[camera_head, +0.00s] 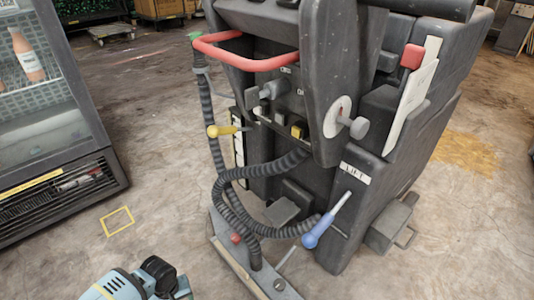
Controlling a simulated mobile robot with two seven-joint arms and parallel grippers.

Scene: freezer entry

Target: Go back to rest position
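No gripper of mine shows clearly in the head view. A pale blue and black jointed part (130,284) shows at the bottom edge, left of the middle. It may be part of my arm, but I cannot tell, and it is cut off by the frame. No fingertips are visible. Nothing held can be seen.
A dark machine (390,185) with a red handle bar (245,62), hoses, a yellow lever (222,130) and a blue-handled lever (318,232) stands close ahead. A glass-door cooler (95,170) holding a bottle (27,57) is at left. Floor between them is clear, with a yellow square (117,221).

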